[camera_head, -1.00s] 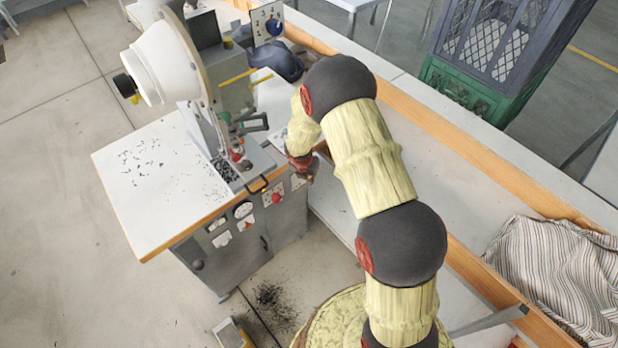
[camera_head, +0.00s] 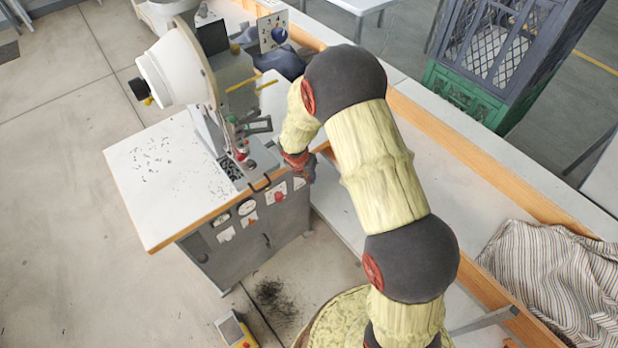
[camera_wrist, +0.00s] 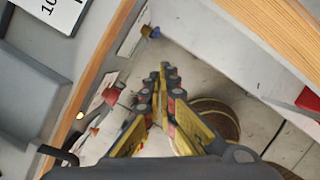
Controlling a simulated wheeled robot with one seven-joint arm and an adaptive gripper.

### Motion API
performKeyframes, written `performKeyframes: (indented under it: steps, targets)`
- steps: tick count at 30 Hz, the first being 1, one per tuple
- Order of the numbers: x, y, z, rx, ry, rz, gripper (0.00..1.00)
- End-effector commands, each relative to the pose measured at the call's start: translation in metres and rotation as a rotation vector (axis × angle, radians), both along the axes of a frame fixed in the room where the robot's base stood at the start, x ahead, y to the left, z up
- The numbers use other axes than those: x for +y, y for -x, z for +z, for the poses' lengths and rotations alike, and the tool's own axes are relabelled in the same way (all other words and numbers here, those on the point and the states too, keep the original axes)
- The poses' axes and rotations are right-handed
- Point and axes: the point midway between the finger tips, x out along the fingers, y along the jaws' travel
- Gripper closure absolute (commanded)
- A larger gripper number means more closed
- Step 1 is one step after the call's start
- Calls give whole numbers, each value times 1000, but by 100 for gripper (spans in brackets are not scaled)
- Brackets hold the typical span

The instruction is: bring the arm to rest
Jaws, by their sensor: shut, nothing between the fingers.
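My gripper (camera_wrist: 166,70) is shut and empty in the wrist view, its yellow and dark fingers meeting at the tips. It points down past the wooden edge of the press table, over the floor. In the head view my arm crosses the middle, and its red wrist end is beside the right front corner of the eyelet press (camera_head: 181,73). The gripper is mostly hidden there. The press's white table (camera_head: 160,185) stands on a grey cabinet (camera_head: 232,246) with dials and a red button.
A long bench with a wooden edge (camera_head: 470,160) runs along the right. A striped cloth (camera_head: 555,275) lies at its near end, and a green and grey crate (camera_head: 470,85) stands behind it. Open floor lies left.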

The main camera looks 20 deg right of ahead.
Motion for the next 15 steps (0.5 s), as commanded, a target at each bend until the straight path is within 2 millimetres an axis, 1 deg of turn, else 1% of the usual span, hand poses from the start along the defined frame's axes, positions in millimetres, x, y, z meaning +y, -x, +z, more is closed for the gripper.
performKeyframes:
  steps: [1,6,15]
  targets:
    - [1,2,11,-1,-1,-1,100]
    - [3,5,25,0,0,0,100]
    - [4,7,28,3,-1,-4,100]
